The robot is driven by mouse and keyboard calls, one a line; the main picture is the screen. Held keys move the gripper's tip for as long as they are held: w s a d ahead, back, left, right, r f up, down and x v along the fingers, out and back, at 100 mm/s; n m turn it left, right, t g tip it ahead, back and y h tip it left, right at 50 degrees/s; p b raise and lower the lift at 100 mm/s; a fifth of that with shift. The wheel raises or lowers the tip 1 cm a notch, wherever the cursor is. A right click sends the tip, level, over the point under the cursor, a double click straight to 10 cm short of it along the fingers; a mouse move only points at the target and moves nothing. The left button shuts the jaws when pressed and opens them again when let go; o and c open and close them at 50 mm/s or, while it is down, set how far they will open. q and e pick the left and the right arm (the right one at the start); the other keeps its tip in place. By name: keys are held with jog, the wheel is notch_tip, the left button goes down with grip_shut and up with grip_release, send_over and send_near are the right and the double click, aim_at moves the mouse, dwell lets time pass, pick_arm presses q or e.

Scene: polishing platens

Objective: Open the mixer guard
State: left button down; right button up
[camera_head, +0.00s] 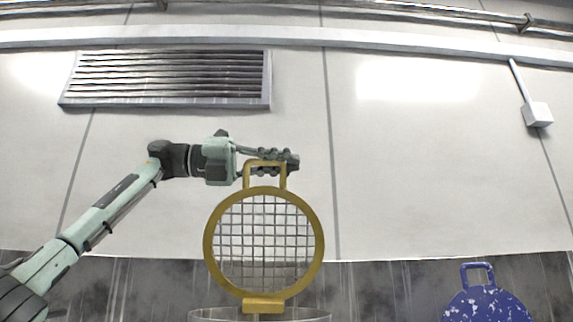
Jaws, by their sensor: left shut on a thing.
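The mixer guard (314,243) is a round yellow ring with a wire grid and a squared handle on top. It stands upright, its yellow hinge block at the bottom, above the rim of a bowl (310,315). My left gripper (283,162) comes in from the left at the top of the guard and is shut on its handle (248,175). The fingers partly overlap the handle's top bar. My right gripper is out of view.
A blue, white-speckled round lid (485,305) with a handle shows at the lower right. Behind are a pale wall with a vent grille (170,78) and a small wall box (537,114). The space between guard and blue lid is clear.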

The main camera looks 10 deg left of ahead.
pick_arm(q)
jog(key=shift+w+a+r+n, duration=0.15)
jog(key=shift+w+r+n, duration=0.15)
jog(key=shift+w, duration=0.35)
jog(key=c, duration=1.6)
grip_release()
jog(key=shift+o, duration=0.2)
jog(key=s+a, duration=0.2)
jog(key=a, duration=0.9)
jog(key=shift+s+a, duration=0.2)
jog(key=shift+a, duration=0.2)
